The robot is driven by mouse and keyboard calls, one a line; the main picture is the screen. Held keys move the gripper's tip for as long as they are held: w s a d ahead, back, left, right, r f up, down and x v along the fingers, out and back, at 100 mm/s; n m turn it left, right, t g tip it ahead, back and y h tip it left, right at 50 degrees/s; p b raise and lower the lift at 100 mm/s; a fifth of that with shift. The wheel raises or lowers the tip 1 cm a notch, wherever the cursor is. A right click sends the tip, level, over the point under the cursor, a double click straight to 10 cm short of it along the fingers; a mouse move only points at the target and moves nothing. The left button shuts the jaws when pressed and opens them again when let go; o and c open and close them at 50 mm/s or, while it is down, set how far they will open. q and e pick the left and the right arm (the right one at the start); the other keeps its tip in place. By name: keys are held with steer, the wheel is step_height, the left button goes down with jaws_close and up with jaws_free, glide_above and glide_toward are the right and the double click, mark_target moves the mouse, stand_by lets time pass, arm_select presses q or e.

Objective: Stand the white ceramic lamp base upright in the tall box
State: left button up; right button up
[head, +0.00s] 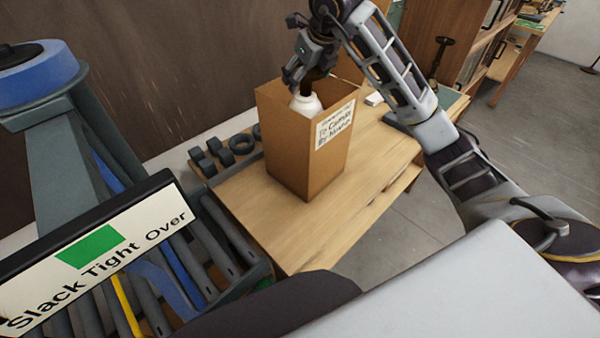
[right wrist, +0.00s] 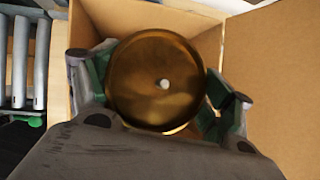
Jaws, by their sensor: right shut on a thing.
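The white ceramic lamp base (head: 306,103) shows as a white rounded part just inside the open top of the tall cardboard box (head: 304,150). My right gripper (head: 304,82) is above the box mouth, shut on the lamp base. In the right wrist view a round brass part (right wrist: 150,90) with a pale centre sits between the gripper's two fingers (right wrist: 155,95). The box walls (right wrist: 275,85) surround it. The base's lower part is hidden by the box, so I cannot tell whether it touches the bottom. My left gripper is not in view.
A roller rack with a "Slack Tight Over" sign (head: 100,255) fills the left foreground. The table's front is clear.

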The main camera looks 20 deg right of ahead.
steer(key=shift+d+r+m+h, duration=0.15)
steer(key=shift+r+m+h, duration=0.2)
steer(key=shift+m, duration=0.15)
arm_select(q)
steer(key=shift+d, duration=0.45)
arm_select(e)
steer(key=shift+d+m+t+h, duration=0.2)
steer(key=shift+m+t+h, duration=0.1)
steer(key=shift+m+h, duration=0.2)
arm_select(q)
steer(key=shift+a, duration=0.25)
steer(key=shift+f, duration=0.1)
arm_select(e)
steer(key=shift+f, duration=0.15)
